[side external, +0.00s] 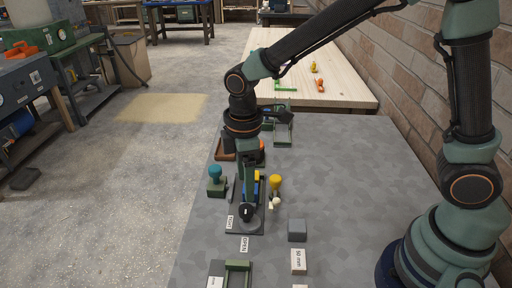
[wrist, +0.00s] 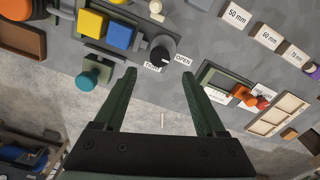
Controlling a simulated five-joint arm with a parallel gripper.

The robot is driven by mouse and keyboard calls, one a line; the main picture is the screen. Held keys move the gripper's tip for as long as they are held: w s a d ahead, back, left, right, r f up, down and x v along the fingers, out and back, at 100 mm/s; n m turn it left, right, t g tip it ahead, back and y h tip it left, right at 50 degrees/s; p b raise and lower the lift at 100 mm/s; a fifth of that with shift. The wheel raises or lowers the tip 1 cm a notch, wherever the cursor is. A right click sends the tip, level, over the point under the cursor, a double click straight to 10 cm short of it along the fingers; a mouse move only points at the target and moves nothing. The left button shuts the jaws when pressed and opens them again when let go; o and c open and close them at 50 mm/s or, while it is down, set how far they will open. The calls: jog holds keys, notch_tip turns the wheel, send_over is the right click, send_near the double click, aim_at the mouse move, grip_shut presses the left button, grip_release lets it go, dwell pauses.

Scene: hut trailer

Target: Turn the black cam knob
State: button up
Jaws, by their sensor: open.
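The black cam knob (side external: 247,212) stands at the near end of a dark base plate (side external: 237,228), beside an OPEN label (side external: 244,244) and a second label. In the wrist view the knob (wrist: 162,51) is round with a white mark on top and lies just beyond the fingertips, roughly between their lines. My gripper (wrist: 158,74) is open and empty, its two green fingers apart. In the side view my gripper (side external: 248,190) points down above the plate, close behind the knob. Whether a finger touches the knob cannot be told.
A yellow block (wrist: 93,23) and a blue block (wrist: 122,35) sit in the fixture beside the knob. A teal-topped knob (side external: 215,172) stands left, a yellow-topped one (side external: 275,182) right. The right side of the grey table (side external: 350,190) is clear.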

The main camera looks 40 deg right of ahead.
aim_at(247, 208)
notch_tip(247, 208, down, 8)
jog(key=shift+r, duration=0.1)
dwell(0.4)
grip_shut()
